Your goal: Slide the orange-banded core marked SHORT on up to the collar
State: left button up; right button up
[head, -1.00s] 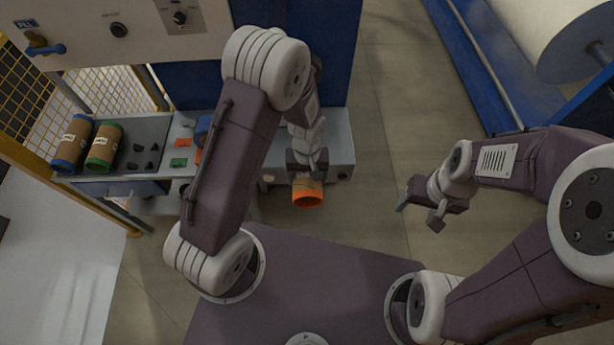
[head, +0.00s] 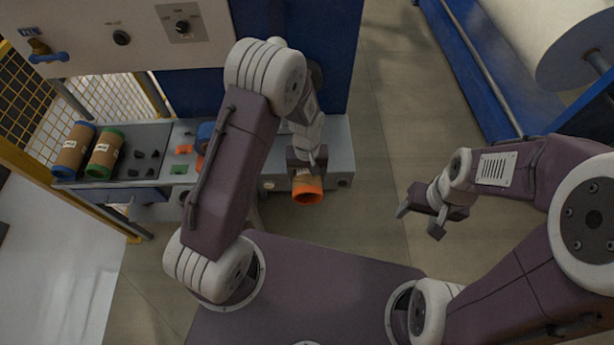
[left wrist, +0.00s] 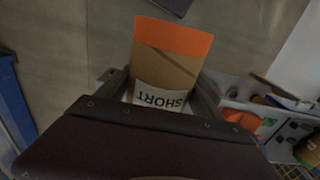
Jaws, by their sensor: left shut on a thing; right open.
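The orange-banded core (head: 307,191) is a brown cardboard tube with an orange end. My left gripper (head: 306,165) is shut on the core near the label. The fingers clasp it from both sides in the left wrist view (left wrist: 160,98). My right gripper (head: 423,220) is open and empty, over bare floor to the right. The collar cannot be made out in either view.
A blue-banded core (head: 73,150) and a green-banded core (head: 105,153) lie on the grey tray (head: 140,140) at left, beside several small dark pieces. A big roll on a blue frame (head: 470,70) stands at upper right. The floor (head: 385,130) between is clear.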

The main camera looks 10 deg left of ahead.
pick_arm(q)
jog(key=shift+w, duration=0.1)
jog(key=shift+w+a, duration=0.25)
jog(key=shift+w, duration=0.55)
jog(key=shift+w+a, duration=0.2)
jog(key=shift+w, duration=0.6)
jog(key=shift+w+a, duration=0.2)
jog(key=shift+w, duration=0.45)
jog(key=shift+w+a, duration=0.15)
jog(key=shift+w, duration=0.4)
jog(key=shift+w+a, duration=0.15)
jog(key=shift+w, duration=0.35)
jog(key=shift+w+a+b, duration=0.15)
jog(key=shift+w+a, duration=0.1)
jog(key=shift+w, duration=0.6)
jog(key=shift+w+a+b, duration=0.15)
jog(key=shift+w+a, duration=0.1)
jog(key=shift+w, duration=0.55)
jog(key=shift+w, duration=0.15)
